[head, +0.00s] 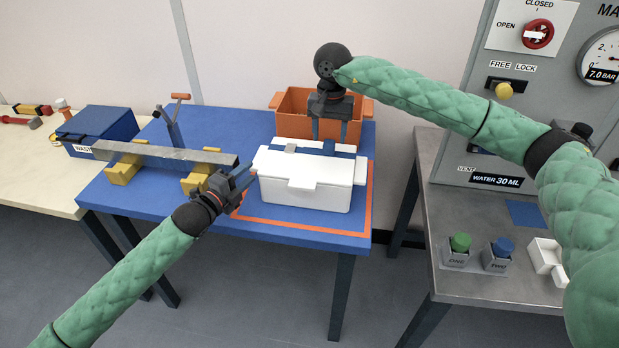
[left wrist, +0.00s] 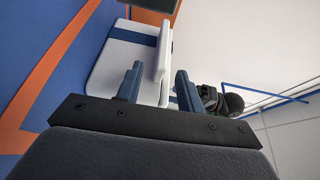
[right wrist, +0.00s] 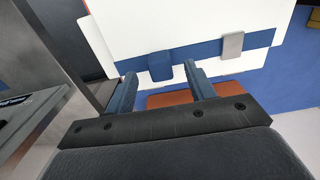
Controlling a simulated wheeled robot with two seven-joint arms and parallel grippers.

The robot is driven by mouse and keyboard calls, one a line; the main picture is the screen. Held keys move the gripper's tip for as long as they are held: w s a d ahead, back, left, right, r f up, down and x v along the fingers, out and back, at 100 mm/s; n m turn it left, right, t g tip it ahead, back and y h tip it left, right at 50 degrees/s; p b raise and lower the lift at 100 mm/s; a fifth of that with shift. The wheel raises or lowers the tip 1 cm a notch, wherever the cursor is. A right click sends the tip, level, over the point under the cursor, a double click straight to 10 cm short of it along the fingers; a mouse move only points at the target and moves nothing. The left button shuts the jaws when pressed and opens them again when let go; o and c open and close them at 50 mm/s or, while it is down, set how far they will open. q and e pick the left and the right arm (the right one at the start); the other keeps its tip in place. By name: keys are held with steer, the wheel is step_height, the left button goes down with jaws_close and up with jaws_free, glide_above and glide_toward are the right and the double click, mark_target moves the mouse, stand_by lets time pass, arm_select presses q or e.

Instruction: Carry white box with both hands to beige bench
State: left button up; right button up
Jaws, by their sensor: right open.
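The white box (head: 305,194), with a blue strap across its lid, stands on the blue table inside an orange outline. It also shows in the left wrist view (left wrist: 113,60) and right wrist view (right wrist: 125,25). My left gripper (head: 245,180) is at the box's left end, its fingers apart; a white projecting part of the box shows between and beyond them in the left wrist view. My right gripper (head: 330,132) points down over the box's back side, open, with a blue latch (right wrist: 160,66) between its fingers in the right wrist view. The beige bench (head: 30,165) is at far left.
An orange crate (head: 292,101) stands behind the box. A grey bar (head: 165,153) on yellow blocks lies left of it. A grey panel bench (head: 440,215) stands right.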

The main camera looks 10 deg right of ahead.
mark_target(251, 171)
arm_select(q)
steer(key=shift+x, duration=1.85)
arm_select(e)
steer(key=shift+f, duration=1.9)
arm_select(q)
steer(key=c, duration=0.6)
arm_select(e)
steer(key=c, duration=0.6)
arm_select(q)
jaws_close()
arm_select(e)
steer(key=c, duration=0.4)
jaws_close()
